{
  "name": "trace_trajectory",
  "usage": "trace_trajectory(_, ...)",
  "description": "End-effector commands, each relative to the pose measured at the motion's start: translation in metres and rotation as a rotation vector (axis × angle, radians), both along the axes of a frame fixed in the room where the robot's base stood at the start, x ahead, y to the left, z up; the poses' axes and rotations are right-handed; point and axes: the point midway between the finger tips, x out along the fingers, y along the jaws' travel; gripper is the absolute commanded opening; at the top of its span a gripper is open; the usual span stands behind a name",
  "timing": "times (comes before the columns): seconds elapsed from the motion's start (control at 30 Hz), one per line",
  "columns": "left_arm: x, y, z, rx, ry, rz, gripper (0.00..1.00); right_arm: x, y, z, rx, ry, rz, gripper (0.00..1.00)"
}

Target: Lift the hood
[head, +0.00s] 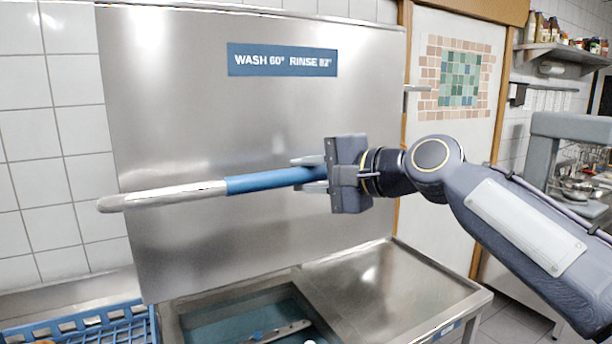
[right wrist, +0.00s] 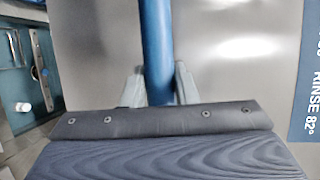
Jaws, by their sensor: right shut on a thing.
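The hood (head: 200,110) is a large stainless steel box with a blue label reading "WASH 60° RINSE 82°". It stands above the sink counter, with a gap below its lower edge. Its bar handle (head: 165,196) runs across the front, bare metal at the left and with a blue sleeve (head: 265,181) towards the right. My right gripper (head: 312,174) is shut on the blue sleeve near its right end. In the right wrist view the sleeve (right wrist: 157,50) passes between the two fingers (right wrist: 158,85). My left gripper is not in view.
A blue crate (head: 85,328) sits at the lower left. A door with a mosaic panel (head: 458,78) and a shelf (head: 565,52) are at the right.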

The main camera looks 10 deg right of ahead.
Motion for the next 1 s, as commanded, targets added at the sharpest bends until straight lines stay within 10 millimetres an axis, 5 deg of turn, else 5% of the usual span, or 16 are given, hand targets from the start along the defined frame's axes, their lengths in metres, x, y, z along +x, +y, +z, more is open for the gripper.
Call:
trace_trajectory(0.03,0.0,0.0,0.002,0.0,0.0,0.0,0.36,-0.001,-0.002,0.017,0.022,-0.036,-0.011,0.0)
trace_trajectory(0.1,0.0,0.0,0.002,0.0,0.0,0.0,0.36,-0.001,-0.001,0.018,0.022,-0.036,-0.011,0.0)
trace_trajectory(0.13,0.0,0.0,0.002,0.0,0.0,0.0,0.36,-0.002,-0.001,0.018,0.022,-0.036,-0.011,0.28)
trace_trajectory(0.3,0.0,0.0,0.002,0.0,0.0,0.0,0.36,-0.001,-0.001,0.017,0.02,-0.034,-0.011,0.48)
trace_trajectory(0.73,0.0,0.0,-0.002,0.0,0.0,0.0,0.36,-0.004,-0.006,0.013,0.017,-0.029,-0.014,0.48)
trace_trajectory(1.0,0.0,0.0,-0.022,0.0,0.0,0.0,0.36,-0.036,-0.034,0.019,0.016,-0.032,-0.015,0.48)
